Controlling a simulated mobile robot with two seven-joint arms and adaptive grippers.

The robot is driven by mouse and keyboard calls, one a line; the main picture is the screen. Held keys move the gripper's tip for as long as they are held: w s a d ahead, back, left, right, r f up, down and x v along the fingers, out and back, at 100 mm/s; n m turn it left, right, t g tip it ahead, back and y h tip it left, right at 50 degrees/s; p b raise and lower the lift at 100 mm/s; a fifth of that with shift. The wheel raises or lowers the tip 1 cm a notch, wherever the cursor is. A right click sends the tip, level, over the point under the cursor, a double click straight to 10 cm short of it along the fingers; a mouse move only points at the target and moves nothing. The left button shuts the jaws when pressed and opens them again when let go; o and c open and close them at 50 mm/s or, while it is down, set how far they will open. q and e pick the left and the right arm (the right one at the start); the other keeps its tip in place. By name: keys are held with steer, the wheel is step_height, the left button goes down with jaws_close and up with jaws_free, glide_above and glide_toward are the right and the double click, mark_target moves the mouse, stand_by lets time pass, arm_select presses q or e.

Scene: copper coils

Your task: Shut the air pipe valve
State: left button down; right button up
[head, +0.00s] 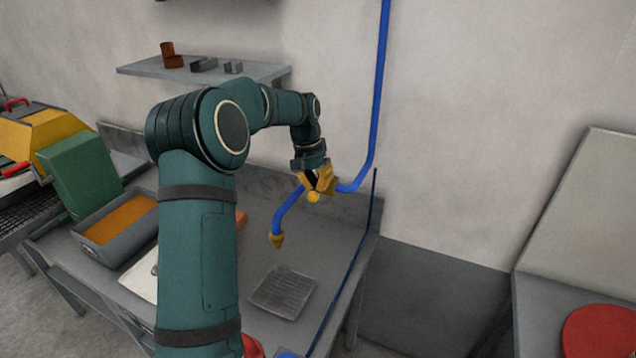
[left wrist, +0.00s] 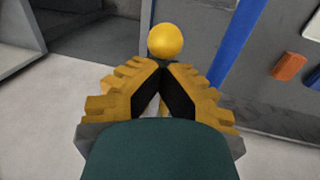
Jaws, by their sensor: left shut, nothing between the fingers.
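The blue air pipe (head: 380,85) comes down the wall, bends left behind my left gripper and ends in a yellow nozzle (head: 277,240) above the bench. A round yellow knob, seemingly the valve handle's end (head: 313,197), shows just below my left gripper (head: 315,187). In the left wrist view the yellow knob (left wrist: 165,40) is just beyond the fingertips of my left gripper (left wrist: 161,66). The fingers are shut with nothing between them. I cannot tell if they touch the knob. The fingers hide the rest of the valve. The blue pipe (left wrist: 238,42) passes to the right. My right gripper is out of view.
The grey bench (head: 335,240) below holds a ribbed grey plate (head: 283,291) and a grey bin with orange contents (head: 118,232). A shelf (head: 205,73) with small metal parts is on the wall. A red disc (head: 598,331) lies at the right.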

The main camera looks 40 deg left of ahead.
arm_select(q)
steer(key=shift+s+f, duration=0.15)
steer(key=shift+f, duration=0.15)
steer(key=c, duration=1.1)
jaws_free()
steer(key=shift+o, duration=0.4)
steer(key=shift+r, duration=0.15)
steer(key=shift+r, duration=0.1)
step_height(320, 180, up, 12)
steer(key=a, duration=0.2)
steer(key=shift+a+f, duration=0.2)
steer(key=shift+f, duration=0.05)
steer(key=shift+s, duration=0.1)
